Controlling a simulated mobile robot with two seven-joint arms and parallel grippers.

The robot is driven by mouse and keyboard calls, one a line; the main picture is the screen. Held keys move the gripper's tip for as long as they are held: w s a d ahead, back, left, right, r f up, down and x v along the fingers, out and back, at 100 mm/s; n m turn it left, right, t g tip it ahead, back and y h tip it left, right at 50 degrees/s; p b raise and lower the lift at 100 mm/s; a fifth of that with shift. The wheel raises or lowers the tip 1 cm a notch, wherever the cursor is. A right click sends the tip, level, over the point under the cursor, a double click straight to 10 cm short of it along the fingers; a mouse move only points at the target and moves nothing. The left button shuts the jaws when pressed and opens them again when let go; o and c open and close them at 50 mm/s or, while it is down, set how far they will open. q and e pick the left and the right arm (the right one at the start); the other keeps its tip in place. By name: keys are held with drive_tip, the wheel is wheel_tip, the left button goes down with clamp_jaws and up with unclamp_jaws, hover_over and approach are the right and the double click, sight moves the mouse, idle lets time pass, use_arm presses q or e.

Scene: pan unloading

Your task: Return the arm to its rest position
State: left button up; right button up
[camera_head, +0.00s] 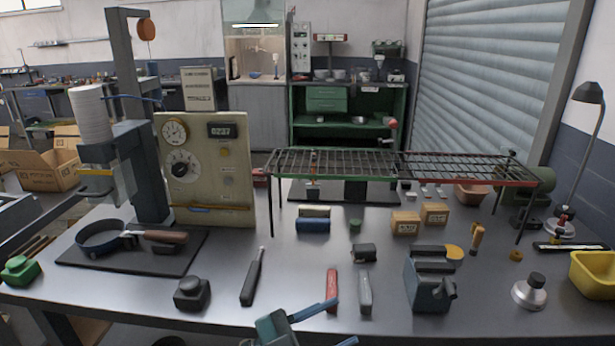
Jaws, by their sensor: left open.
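My left gripper (347,320) is at the bottom centre of the head view, over the front edge of the workbench (225,290). Its two blue fingers are spread apart and nothing shows between them. Part of the gripper is cut off by the lower frame edge. A dark pan (100,250) with a brown handle (167,237) rests on a dark mat (130,264) at the left of the bench, well away from the gripper. My right gripper is not in view.
A red-handled tool (331,290) and a grey tool (365,293) lie just beyond the fingers. A blue-grey vise (428,290) stands right of them. A black-handled tool (253,276) and black block (192,294) lie to the left. A wire rack (350,163) spans the back.

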use_arm(q)
drive_tip(key=a+f+n+t+y, duration=0.5)
drive_tip(key=a+n+t+y, duration=0.2)
drive_tip(key=n+t, duration=0.25)
drive_tip(key=s+a+f+n+g+y, duration=0.3)
drive_tip(key=s+a+f+n+y, duration=0.1)
drive_tip(key=f, duration=0.4)
drive_tip(key=s+a+f+n+g+y, duration=0.3)
drive_tip(key=s+a+f+n+y, duration=0.1)
drive_tip(key=s+a+f, duration=0.3)
drive_tip(key=shift+s+f+y, duration=0.75)
drive_tip(key=shift+f+y, duration=0.05)
drive_tip(key=shift+f, duration=0.1)
drive_tip(key=shift+d, duration=0.1)
drive_tip(key=shift+c, duration=0.5)
